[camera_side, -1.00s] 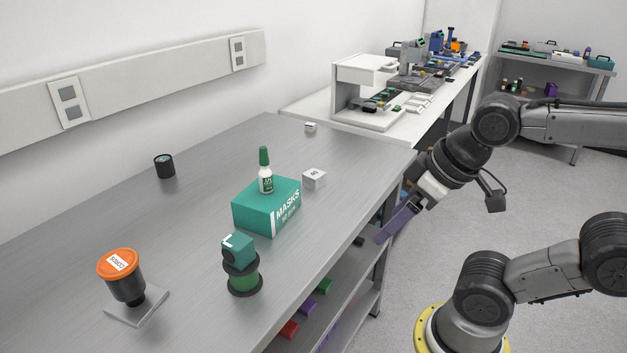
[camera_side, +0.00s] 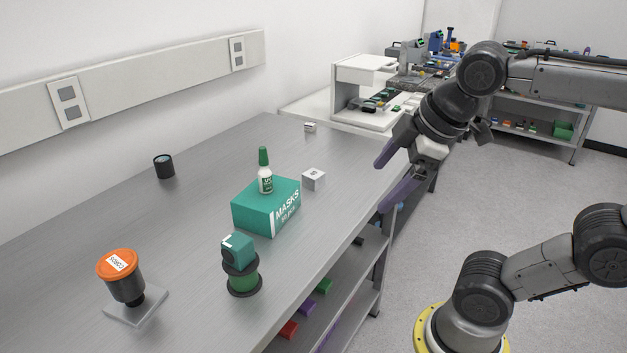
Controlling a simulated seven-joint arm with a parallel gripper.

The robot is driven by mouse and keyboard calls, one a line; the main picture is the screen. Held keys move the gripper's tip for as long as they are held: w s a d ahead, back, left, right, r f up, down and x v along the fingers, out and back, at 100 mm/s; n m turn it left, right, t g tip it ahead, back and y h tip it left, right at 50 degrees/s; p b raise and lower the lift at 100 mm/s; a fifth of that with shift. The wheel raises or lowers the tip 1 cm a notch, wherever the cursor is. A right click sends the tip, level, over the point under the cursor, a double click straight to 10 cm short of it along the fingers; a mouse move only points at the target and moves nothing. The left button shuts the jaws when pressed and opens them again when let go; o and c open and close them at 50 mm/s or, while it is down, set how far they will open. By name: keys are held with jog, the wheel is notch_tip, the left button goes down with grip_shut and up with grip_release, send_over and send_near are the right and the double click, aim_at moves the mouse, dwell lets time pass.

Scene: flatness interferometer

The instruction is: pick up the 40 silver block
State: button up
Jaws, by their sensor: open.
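The silver block (camera_side: 313,180) is a small pale cube with a dark mark on its top face. It sits on the grey metal bench, just behind and right of the teal masks box. My gripper (camera_side: 381,186) has two purple fingers spread apart with nothing between them. It is to the right of the block, at the bench's right edge, with a clear gap to the block. A second small pale block (camera_side: 310,127) lies farther back on the bench; its marking is too small to read.
A green-capped bottle (camera_side: 265,172) stands on the teal masks box (camera_side: 262,208). Nearer are a teal block on a green spool (camera_side: 242,275) and an orange-lidded jar (camera_side: 121,275) on a plate. A black cylinder (camera_side: 164,167) stands at left. Bench between block and gripper is clear.

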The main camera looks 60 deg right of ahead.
jog(key=w+d+r+n+h, duration=0.1)
jog(key=w+d+r+n, duration=0.25)
jog(key=w, duration=0.25)
jog(key=n+g+h, duration=0.3)
jog(key=n+g, duration=0.3)
send_over(313, 173)
jog(key=a, duration=0.2)
notch_tip(313, 173, down, 19)
jog(key=shift+w+f, duration=0.1)
jog(key=shift+n, duration=0.25)
jog(key=shift+a+x, duration=0.2)
jog(key=shift+x, duration=2.65)
jog(key=shift+f, duration=0.1)
grip_shut()
